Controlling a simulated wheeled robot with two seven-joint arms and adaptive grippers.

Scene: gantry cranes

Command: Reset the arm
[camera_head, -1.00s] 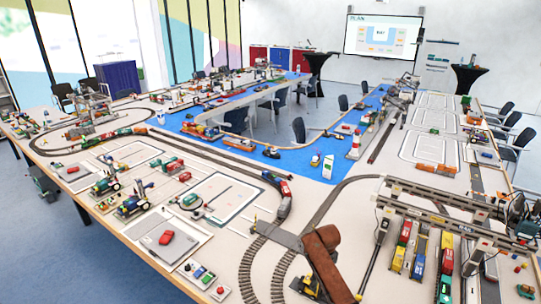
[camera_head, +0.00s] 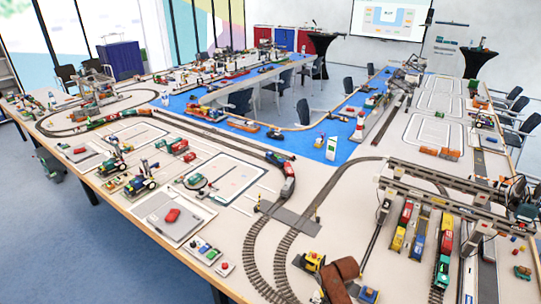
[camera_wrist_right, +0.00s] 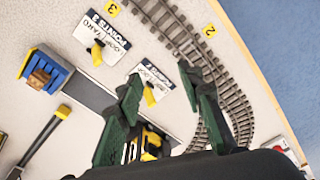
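My right gripper (camera_wrist_right: 160,75) shows in the right wrist view. Its two dark green fingers are spread apart and nothing is held between them. A yellow and black model vehicle (camera_wrist_right: 152,145) lies partly hidden behind the fingers' base; I cannot tell whether they touch it. Printed label cards (camera_wrist_right: 102,38) lie beyond the fingertips. In the head view a brown rounded piece, which seems to be part of my right arm (camera_head: 343,272), shows at the bottom edge. The right gripper itself cannot be made out there. My left gripper is in neither current view.
Gantry cranes (camera_head: 440,183) stand at right over rows of coloured wagons (camera_head: 418,235). Curved track (camera_head: 268,240) runs left of the brown piece, with a yellow vehicle (camera_head: 310,262) close beside it. A blue block (camera_wrist_right: 45,72) lies at left in the wrist view.

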